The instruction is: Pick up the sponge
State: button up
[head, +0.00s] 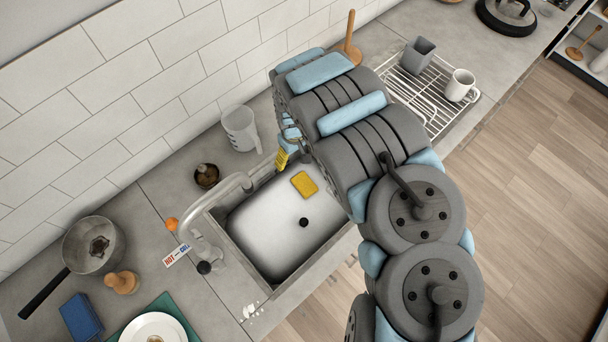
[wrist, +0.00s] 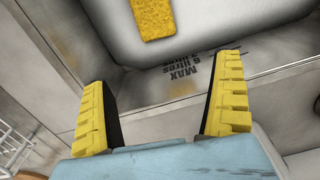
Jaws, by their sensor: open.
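The yellow sponge (head: 304,184) lies flat on the floor of the white sink basin (head: 262,232), toward its far right end. It also shows at the top of the wrist view (wrist: 153,18), cut off by the frame edge. My gripper (head: 282,158) is over the sink's back right edge, apart from the sponge. In the wrist view my gripper's yellow fingers (wrist: 165,110) are wide apart with nothing between them, and the sponge is beyond their tips. My arm hides part of the sink's right side in the head view.
A faucet (head: 215,205) reaches over the sink's left side. A measuring jug (head: 240,128) and a small dark bowl (head: 206,176) stand behind. A wire rack (head: 432,108) with a mug (head: 461,85) and grey cup (head: 417,56) is right. A pan (head: 93,246) and blue box (head: 80,317) are left.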

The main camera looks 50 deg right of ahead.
jog(key=b, duration=0.1)
send_over(297, 175)
notch_tip(297, 175, down, 4)
jog(key=shift+w+f, duration=0.1)
jog(key=shift+f, duration=0.05)
jog(key=shift+f+b, duration=0.3)
jog(key=shift+f, duration=1.95)
jog(key=shift+f, duration=0.1)
jog(key=shift+f, duration=2.5)
jog(key=c, duration=1)
